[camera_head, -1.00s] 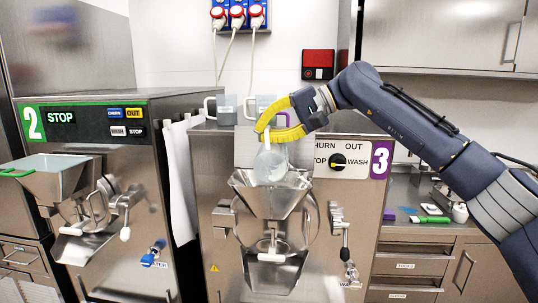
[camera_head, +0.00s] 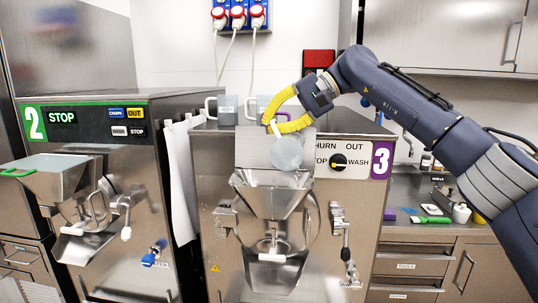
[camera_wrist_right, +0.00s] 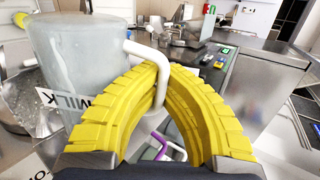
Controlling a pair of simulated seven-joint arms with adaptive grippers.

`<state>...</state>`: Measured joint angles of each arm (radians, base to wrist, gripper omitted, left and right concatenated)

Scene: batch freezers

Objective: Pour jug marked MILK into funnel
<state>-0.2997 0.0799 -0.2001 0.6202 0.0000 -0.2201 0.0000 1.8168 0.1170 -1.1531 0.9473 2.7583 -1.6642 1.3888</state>
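My right gripper (camera_head: 273,122) has its yellow fingers closed around the white handle of a translucent jug (camera_head: 287,152). In the right wrist view the jug (camera_wrist_right: 85,65) carries a label reading MILK (camera_wrist_right: 62,103), and the fingers (camera_wrist_right: 160,85) meet at its handle (camera_wrist_right: 152,62). In the head view the jug is tilted and hangs just above the back of the steel funnel (camera_head: 262,203) on machine 3. No stream of liquid can be made out, and how much is in the jug I cannot tell. My left gripper is not in view.
Two more handled jugs stand on top of machine 3, a grey one (camera_head: 227,108) and one partly behind my gripper (camera_head: 252,105). A control panel with a knob (camera_head: 338,160) is right of the funnel. Machine 2 (camera_head: 95,125) stands at left. Small items lie on the right counter.

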